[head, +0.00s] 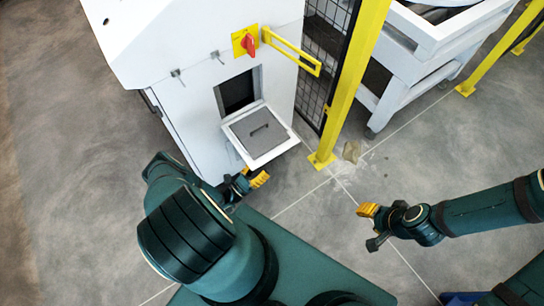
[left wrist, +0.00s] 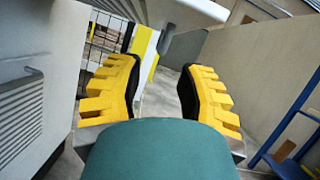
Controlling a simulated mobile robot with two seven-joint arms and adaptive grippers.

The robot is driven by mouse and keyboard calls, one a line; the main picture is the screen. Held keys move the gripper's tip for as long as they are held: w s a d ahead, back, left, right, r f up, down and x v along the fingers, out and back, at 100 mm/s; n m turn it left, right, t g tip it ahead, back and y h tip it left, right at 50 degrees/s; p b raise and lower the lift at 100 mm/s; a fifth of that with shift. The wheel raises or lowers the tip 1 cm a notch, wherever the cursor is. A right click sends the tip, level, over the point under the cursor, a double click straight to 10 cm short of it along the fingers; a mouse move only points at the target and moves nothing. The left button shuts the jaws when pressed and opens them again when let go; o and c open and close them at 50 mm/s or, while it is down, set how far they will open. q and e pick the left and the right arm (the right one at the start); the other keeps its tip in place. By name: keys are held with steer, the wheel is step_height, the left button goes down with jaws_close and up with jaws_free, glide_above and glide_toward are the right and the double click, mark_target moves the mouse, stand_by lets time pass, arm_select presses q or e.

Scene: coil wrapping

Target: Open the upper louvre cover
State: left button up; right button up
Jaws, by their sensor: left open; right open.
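A white cabinet (head: 190,60) stands at the upper middle of the head view. A slatted louvre panel (left wrist: 18,112) shows at the left edge of the left wrist view, with a small hook-like handle (left wrist: 34,73) above its slats. I cannot tell whether it is the upper cover. My left gripper (head: 250,183) is open and empty, below and apart from that panel. It also shows in the left wrist view (left wrist: 160,85). My right gripper (head: 369,224) is open and empty over the floor.
A red-and-yellow switch (head: 247,42) and a yellow bar handle (head: 292,52) are on the cabinet front. A yellow post (head: 352,85) and mesh fence (head: 325,40) stand to its right. A white frame (head: 430,45) is beyond. The floor between my grippers is clear.

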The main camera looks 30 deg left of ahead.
mark_target(272, 157)
arm_select(q)
steer(key=shift+x, duration=3.2)
jaws_close()
